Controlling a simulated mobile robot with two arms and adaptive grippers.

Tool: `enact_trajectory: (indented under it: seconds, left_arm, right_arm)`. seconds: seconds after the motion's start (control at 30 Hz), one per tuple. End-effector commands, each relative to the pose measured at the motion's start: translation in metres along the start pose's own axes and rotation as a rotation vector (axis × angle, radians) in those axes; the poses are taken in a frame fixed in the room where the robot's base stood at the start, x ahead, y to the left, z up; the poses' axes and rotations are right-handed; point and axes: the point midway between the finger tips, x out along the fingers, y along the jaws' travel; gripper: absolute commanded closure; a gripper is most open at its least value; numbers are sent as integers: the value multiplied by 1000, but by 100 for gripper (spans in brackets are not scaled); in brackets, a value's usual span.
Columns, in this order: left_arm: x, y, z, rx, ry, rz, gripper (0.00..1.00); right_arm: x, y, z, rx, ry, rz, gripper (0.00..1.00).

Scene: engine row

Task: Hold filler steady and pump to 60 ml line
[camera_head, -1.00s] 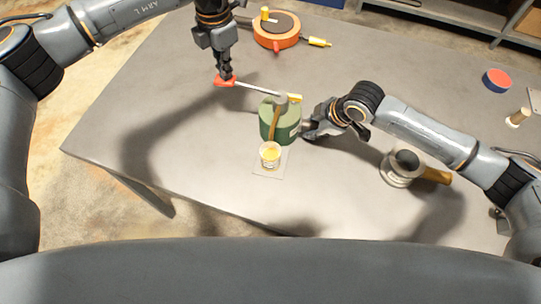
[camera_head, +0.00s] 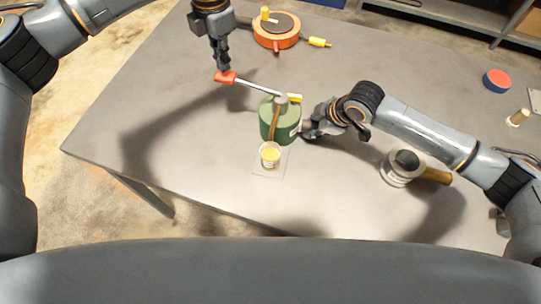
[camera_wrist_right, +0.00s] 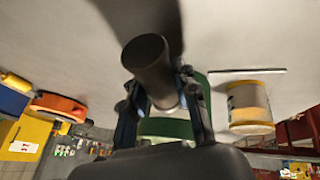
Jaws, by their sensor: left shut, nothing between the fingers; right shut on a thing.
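The green filler (camera_head: 281,126) stands upright on the table, with a grey cap and a brown spout leading down toward a clear cup (camera_head: 270,157) of yellow liquid. The cup also shows in the right wrist view (camera_wrist_right: 250,105); its graduation lines are too small to read. The pump lever (camera_head: 255,87) runs left from the filler's top to a red grip (camera_head: 225,77). My left gripper (camera_head: 223,67) is shut and empty, its tip at the red grip from above.
The cup stands on a pale square mat (camera_head: 262,172). An orange round device (camera_head: 276,42) lies at the back. A grey pot with a wooden handle (camera_head: 402,168) stands right, below my right arm. A blue-and-red disc (camera_head: 497,80) lies far right. The table's left side is clear.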

Motion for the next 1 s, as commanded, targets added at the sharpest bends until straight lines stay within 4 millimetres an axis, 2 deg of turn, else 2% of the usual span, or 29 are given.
enact_trajectory:
  seconds: [0.23,0.7,0.93,0.97,1.0]
  left_arm:
    - [-7,0,1,0,-2,1,100]
    - [-49,0,0,0,-1,0,100]
    - [-50,0,0,0,0,0,100]
    - [-50,0,0,0,0,0,100]
    - [-50,0,0,0,0,0,100]
  right_arm:
    - [0,0,0,1,0,1,100]
    - [0,0,0,1,-1,1,100]
    - [0,0,0,0,-1,1,100]
    - [0,0,0,0,-1,1,65]
    - [0,0,0,0,-1,1,56]
